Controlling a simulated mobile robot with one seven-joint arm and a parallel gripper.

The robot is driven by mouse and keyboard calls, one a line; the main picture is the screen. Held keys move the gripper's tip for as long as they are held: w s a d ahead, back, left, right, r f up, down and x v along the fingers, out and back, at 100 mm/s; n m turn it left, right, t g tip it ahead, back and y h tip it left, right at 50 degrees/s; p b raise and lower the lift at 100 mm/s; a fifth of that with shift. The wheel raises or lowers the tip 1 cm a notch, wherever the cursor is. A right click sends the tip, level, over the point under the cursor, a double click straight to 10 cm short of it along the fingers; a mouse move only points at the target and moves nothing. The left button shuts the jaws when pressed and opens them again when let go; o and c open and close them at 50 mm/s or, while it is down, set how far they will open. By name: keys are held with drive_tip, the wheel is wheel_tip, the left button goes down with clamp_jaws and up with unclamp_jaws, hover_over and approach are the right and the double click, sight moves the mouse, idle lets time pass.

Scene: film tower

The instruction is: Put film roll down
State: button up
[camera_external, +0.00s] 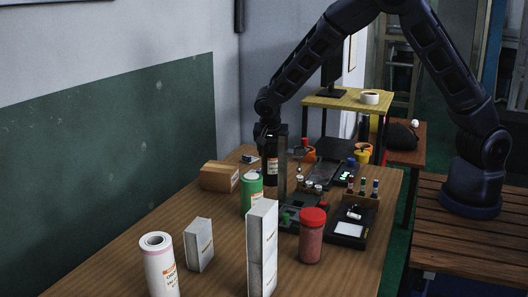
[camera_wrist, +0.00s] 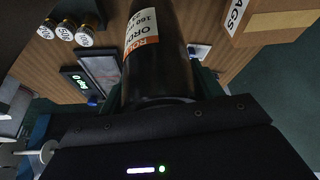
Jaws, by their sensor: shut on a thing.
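The film roll (camera_external: 272,170) is a dark upright cylinder with a white and orange label. My gripper (camera_external: 271,146) is shut on it from above, over the far part of the wooden table. In the wrist view the film roll (camera_wrist: 160,60) fills the middle, with its label facing the camera, between the fingers of my gripper (camera_wrist: 163,92). I cannot tell whether its lower end touches the table.
A cardboard box (camera_external: 219,177) is left of the roll and a green can (camera_external: 252,197) in front. A tall white box (camera_external: 262,250), small box (camera_external: 199,245), white roll (camera_external: 158,268) and red-lidded jar (camera_external: 312,240) stand nearer. Scales and vials (camera_external: 362,187) lie right.

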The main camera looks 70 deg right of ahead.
sight(272, 162)
drive_tip(key=shift+f, duration=2.15)
drive_tip(key=o, duration=1.3)
drive_tip(key=shift+f, duration=0.1)
drive_tip(key=shift+o, duration=0.2)
